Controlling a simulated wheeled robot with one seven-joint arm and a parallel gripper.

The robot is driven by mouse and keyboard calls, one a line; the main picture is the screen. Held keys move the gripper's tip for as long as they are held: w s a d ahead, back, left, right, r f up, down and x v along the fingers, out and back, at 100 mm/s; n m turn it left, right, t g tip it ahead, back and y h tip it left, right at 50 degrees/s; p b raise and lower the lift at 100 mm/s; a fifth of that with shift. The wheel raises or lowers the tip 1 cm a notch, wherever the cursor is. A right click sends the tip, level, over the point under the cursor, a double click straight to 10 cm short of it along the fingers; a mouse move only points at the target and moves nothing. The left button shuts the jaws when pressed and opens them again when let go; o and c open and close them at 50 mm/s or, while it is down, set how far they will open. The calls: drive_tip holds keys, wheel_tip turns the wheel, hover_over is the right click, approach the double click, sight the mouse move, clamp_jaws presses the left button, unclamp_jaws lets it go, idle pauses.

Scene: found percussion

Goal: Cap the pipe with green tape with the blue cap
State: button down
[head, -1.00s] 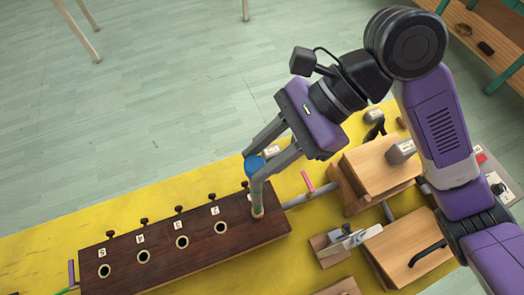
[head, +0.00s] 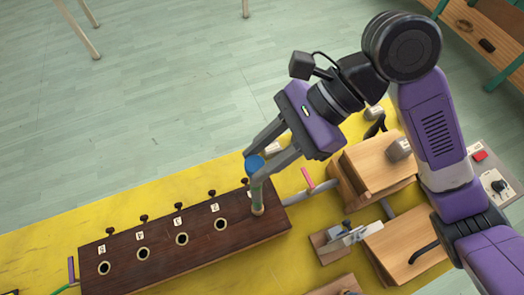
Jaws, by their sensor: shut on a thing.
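The blue cap (head: 254,164) is between the fingertips of my gripper (head: 257,163), which is shut on it. The pipe with green tape (head: 257,192) stands upright in the right-end hole of a dark wooden block (head: 190,252). Its upper end meets the cap and fingertips in the picture. I cannot tell whether the cap is seated on the pipe or just above it, because the fingers hide the top.
The block has several other open holes with labels and knobs along its back edge. The table behind the block is mostly clear.

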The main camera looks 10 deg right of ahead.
drive_tip(key=shift+f, duration=0.9)
drive_tip(key=c, duration=1)
unclamp_jaws()
drive_tip(key=shift+o, duration=0.2)
drive_tip(key=b+v, duration=0.1)
drive_tip(key=v, duration=0.7)
